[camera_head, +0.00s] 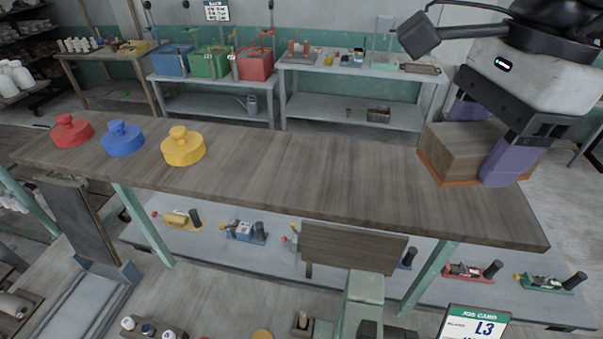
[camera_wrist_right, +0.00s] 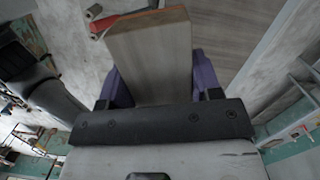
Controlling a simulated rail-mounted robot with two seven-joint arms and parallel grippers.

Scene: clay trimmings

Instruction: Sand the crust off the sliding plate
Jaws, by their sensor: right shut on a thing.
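My right gripper (camera_head: 483,143), with purple fingers, is shut on a wooden block (camera_head: 452,148) at the right end of the long wooden bench top (camera_head: 290,185). The block has an orange-brown bottom edge and sits on or just above the bench top; I cannot tell which. In the right wrist view, the block (camera_wrist_right: 150,52) stands between the purple fingers (camera_wrist_right: 160,88). I cannot make out a crust or tell for sure which thing is the sliding plate. A dark wooden board (camera_head: 353,247) shows below the bench's front edge. My left gripper is not in view.
Red (camera_head: 71,131), blue (camera_head: 122,138) and yellow (camera_head: 183,147) knobbed lids stand on the bench top's left part. Its middle is clear. Several small devices, one green (camera_head: 548,283), lie on the lower shelf.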

